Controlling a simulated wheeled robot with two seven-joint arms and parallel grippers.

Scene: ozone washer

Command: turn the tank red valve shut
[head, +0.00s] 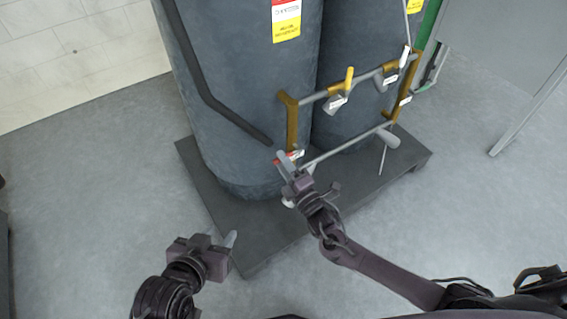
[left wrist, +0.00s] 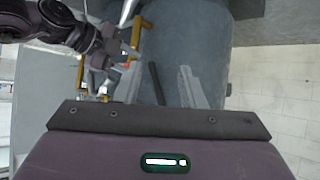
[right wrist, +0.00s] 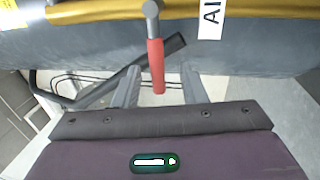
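The red valve handle (right wrist: 156,66) hangs from a grey stem in the right wrist view, just in front of a grey tank (right wrist: 250,49). My right gripper (right wrist: 160,88) is open, with the handle's lower end between its fingers and a gap on each side. In the head view the right gripper (head: 284,163) is at the lower left corner of the pipe frame and hides most of the handle; a bit of red shows beside it. My left gripper (head: 231,239) is low, in front of the tank base. In the left wrist view (left wrist: 158,82) its fingers are apart and empty.
Two tall grey tanks stand on a dark base (head: 245,232). The pipe frame carries brass-coloured uprights (head: 291,122) and a yellow valve handle (head: 349,78). A dark bent pipe (head: 208,85) runs down the left tank. The floor at left is clear.

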